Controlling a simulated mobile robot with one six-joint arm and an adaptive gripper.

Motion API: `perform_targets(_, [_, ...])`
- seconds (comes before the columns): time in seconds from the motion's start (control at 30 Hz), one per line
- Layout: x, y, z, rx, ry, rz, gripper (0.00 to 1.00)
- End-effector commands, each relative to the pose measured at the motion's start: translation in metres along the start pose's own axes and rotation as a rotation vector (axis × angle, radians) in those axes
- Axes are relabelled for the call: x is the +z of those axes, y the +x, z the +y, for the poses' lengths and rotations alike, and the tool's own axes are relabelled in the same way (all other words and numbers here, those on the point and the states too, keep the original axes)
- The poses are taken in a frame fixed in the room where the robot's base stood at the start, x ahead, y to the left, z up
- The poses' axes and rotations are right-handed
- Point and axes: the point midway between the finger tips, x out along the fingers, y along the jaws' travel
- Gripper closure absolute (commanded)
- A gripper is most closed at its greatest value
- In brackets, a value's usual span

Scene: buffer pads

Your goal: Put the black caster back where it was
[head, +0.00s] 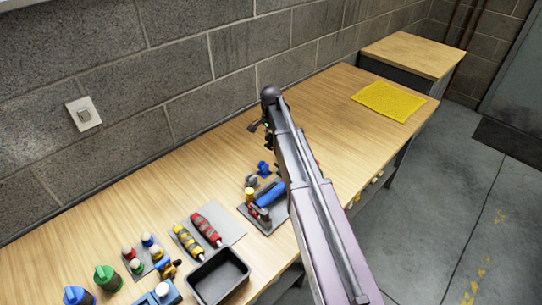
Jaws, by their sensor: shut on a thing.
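My arm reaches across the picture from the lower right. My gripper (265,130) is over the workbench at the end of the arm, small and partly hidden by the arm link. It is shut on a small dark piece (253,126) that appears to be the black caster; its outline is hard to make out. It looks to be above the bench top. Beneath and nearer, a dark grey pad (247,213) carries a blue-handled item (270,192) and several small parts, partly covered by my arm. No other black caster shows clearly.
A blue part (263,168) stands behind the pad. A yellow cloth (388,101) lies far right. The bench between is mostly clear.

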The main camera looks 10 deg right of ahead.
Motion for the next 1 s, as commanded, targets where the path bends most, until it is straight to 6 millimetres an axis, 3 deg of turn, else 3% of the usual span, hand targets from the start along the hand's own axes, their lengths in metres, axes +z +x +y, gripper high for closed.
perform_targets(0.03, [0.0,0.011,0.0,0.0,0.0,0.0,1.0])
perform_targets(0.3, [0.0,0.032,0.0,0.0,0.0,0.0,1.0])
perform_targets(1.0, [0.001,0.043,0.0,0.0,-0.001,0.0,1.0])
